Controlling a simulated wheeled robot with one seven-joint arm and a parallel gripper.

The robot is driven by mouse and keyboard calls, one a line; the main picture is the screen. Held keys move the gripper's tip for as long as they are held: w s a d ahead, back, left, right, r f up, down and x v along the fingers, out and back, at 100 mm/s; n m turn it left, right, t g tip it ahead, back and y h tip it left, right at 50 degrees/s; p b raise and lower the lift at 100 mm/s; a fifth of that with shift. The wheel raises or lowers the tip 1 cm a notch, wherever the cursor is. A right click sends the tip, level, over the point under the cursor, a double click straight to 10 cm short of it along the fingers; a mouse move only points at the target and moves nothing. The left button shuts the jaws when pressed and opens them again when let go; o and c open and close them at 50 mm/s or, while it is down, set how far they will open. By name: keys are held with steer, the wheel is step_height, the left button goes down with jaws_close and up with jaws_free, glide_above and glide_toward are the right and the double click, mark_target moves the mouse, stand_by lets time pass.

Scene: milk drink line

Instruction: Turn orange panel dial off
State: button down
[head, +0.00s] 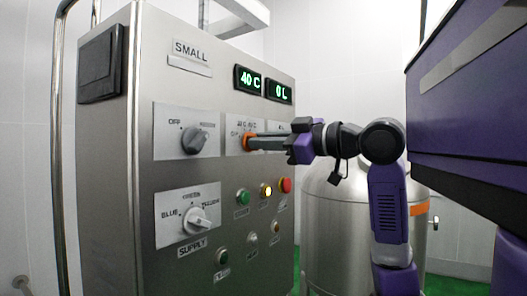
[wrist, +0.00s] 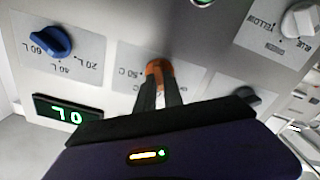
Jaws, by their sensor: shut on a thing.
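The orange dial (head: 249,141) is on the front of the steel control panel, in the middle of the upper row. In the wrist view the orange dial (wrist: 158,70) sits between the fingertips, on a white label plate. My gripper (head: 257,142) is shut on it, reaching in from the right. The fingers also show in the wrist view (wrist: 158,88). They and the gripper body hide part of the dial and its label, so I cannot tell where its pointer stands.
The steel panel (head: 105,200) also carries a grey dial (head: 194,140), a white supply dial (head: 196,220), a blue dial (wrist: 52,41), and several buttons. A steel tank (head: 335,225) stands behind my arm.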

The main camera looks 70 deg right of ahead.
steer(key=shift+a+f+n+b, duration=0.1)
steer(key=shift+n+b, duration=0.85)
steer(key=shift+n, duration=0.9)
steer(key=shift+f+n+b, duration=0.1)
steer(key=shift+n+b, duration=0.8)
steer(key=shift+n, duration=0.95)
steer(key=c, duration=1.5)
jaws_free()
steer(key=shift+o, duration=0.2)
steer(key=shift+r, duration=0.1)
steer(key=b+v, duration=0.1)
steer(key=v, duration=0.6)
steer(key=shift+s, duration=0.4)
